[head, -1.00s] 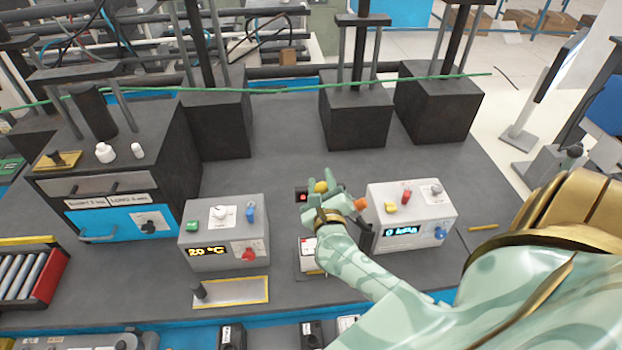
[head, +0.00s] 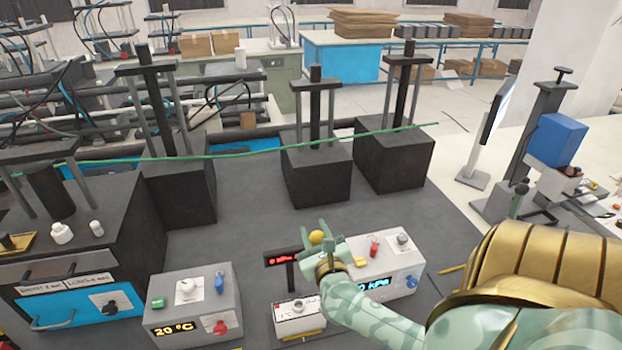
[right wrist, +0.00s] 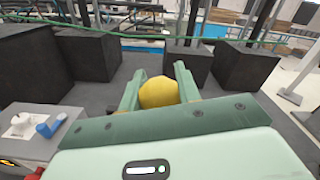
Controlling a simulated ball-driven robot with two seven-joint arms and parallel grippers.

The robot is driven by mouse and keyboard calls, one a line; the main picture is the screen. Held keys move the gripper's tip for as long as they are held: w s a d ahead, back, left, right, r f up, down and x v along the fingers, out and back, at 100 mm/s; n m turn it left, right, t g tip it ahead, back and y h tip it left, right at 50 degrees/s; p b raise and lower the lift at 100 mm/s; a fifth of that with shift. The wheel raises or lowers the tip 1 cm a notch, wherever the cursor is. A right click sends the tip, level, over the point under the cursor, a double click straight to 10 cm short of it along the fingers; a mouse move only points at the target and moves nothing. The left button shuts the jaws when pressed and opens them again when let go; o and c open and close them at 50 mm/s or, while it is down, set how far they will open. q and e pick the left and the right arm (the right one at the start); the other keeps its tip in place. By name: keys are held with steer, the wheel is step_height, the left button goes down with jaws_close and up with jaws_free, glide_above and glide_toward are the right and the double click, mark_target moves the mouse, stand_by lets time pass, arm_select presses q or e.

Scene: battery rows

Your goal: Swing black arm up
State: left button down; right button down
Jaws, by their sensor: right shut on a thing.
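My right gripper (head: 318,238) is shut on a yellow ball (head: 317,236), above the table between two grey control boxes. In the right wrist view the yellow ball (right wrist: 159,92) sits between the two pale green fingers (right wrist: 158,85). No black arm joined to the ball can be made out; the hand hides what is below it. Just left of the hand, a black post with a red-lit display (head: 283,258) rises behind a small white box (head: 298,317). My left gripper is out of view.
A grey box with a 20 °C display (head: 192,305) stands to the left. A grey box with a kPa display (head: 402,268) stands close right of the hand. Black blocks with posts (head: 318,176) line the back, with a green cord (head: 245,155) across them.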

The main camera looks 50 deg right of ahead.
steer(key=shift+d, duration=0.15)
steer(key=c, duration=1)
jaws_free()
steer(key=shift+s, duration=0.1)
steer(key=shift+s+d, duration=0.1)
steer(key=shift+d, duration=0.05)
steer(key=shift+a, duration=0.2)
steer(key=b+v, duration=0.4)
steer(key=v, duration=1.2)
